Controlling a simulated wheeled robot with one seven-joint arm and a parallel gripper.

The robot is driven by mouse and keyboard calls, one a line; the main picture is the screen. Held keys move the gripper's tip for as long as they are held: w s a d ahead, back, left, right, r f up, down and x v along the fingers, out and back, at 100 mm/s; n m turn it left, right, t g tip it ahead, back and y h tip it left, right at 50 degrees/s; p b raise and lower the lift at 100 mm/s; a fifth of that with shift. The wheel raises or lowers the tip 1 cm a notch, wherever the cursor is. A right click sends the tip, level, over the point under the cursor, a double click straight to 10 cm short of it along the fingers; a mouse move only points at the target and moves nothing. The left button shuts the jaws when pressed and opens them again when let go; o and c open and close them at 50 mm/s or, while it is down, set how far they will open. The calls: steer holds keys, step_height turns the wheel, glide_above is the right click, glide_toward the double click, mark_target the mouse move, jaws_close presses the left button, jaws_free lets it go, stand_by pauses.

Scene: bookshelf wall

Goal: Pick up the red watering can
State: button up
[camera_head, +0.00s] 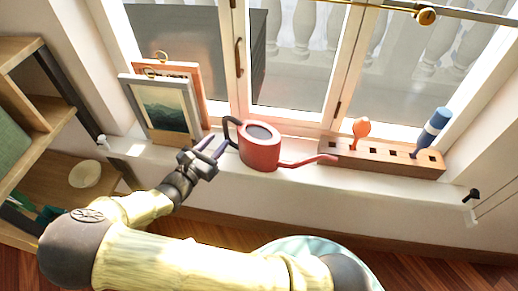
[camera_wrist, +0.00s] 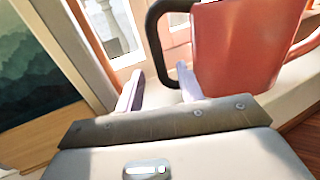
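The red watering can (camera_head: 260,150) stands upright on the white windowsill, its spout to the right and its dark handle (camera_head: 230,130) to the left. My gripper (camera_head: 212,147) is just left of the can, near the handle. In the wrist view the two fingers (camera_wrist: 160,90) are apart with nothing held between them. The dark handle (camera_wrist: 152,40) loops ahead of them, with its lower end close to the right finger; I cannot tell whether they touch. The can's red body (camera_wrist: 235,45) fills the upper right of the wrist view.
Framed pictures (camera_head: 165,108) lean on the sill left of my gripper. A wooden block with holes (camera_head: 385,157) stands right of the can, holding an orange item (camera_head: 361,128) and a blue-and-white one (camera_head: 432,130). A shelf (camera_head: 40,125) with a bowl (camera_head: 85,174) is at left. The window is behind.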

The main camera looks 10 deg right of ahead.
mark_target(225, 134)
steer(key=shift+w+d, duration=0.25)
steer(key=x, duration=0.1)
steer(key=b+x, duration=0.1)
steer(key=x, duration=0.1)
steer(key=b+x, duration=0.1)
steer(key=shift+w+d+f, duration=0.1)
steer(key=shift+w+f, duration=0.1)
steer(key=shift+f, duration=0.05)
steer(key=shift+w+d+r, duration=0.1)
steer(key=shift+w+d, duration=0.1)
steer(key=shift+w, duration=0.1)
jaws_close()
